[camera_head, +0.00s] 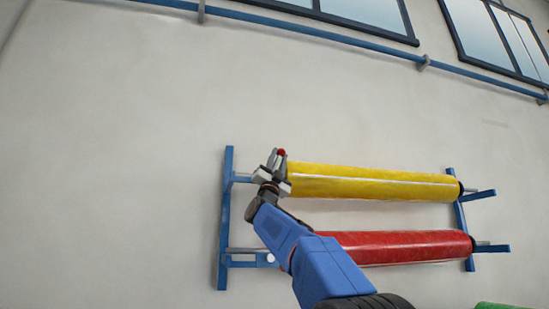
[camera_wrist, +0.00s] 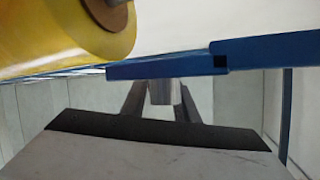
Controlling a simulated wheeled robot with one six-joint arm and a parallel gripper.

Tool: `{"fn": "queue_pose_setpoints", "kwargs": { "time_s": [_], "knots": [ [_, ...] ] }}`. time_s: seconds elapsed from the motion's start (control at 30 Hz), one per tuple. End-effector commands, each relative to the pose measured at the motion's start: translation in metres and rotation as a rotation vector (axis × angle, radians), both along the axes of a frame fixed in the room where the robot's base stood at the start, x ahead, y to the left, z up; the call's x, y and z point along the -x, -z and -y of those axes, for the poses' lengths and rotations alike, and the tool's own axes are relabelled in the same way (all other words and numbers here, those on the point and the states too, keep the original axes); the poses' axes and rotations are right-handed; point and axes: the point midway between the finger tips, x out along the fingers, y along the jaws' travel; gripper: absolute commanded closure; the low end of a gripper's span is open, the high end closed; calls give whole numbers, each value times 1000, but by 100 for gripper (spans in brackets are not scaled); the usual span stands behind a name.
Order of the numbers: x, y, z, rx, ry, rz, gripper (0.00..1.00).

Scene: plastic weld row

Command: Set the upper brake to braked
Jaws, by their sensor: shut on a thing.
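The yellow roll (camera_head: 375,183) hangs on the upper arms of a blue wall rack (camera_head: 225,215). My gripper (camera_head: 275,160) is at the roll's left end, with its fingers pointing up. A small red knob (camera_head: 282,152) shows at the fingertips; I take it for the upper brake's handle end. In the wrist view my gripper (camera_wrist: 162,100) is shut on a grey piece (camera_wrist: 161,92) between the fingers, just below a blue bar (camera_wrist: 210,62). The rest of the brake is hidden by the gripper, so its setting cannot be told.
A red roll (camera_head: 400,247) lies on the lower rack arms, partly behind my arm. A small pale knob (camera_head: 270,257) shows at its left end. A green roll (camera_head: 500,306) is at the bottom edge. The wall left of the rack is clear.

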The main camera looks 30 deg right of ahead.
Motion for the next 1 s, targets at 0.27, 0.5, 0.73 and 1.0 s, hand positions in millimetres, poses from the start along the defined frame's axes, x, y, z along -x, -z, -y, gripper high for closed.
{"fn": "queue_pose_setpoints", "kwargs": {
  "time_s": [0.27, 0.5, 0.73, 1.0],
  "knots": [
    [3, 8, 12, -219, -3, 64, 100],
    [6, 15, 21, -357, -2, 103, 100],
    [7, 19, 25, -428, 0, 123, 100],
    [8, 20, 26, -450, 1, 131, 100]
  ]
}}
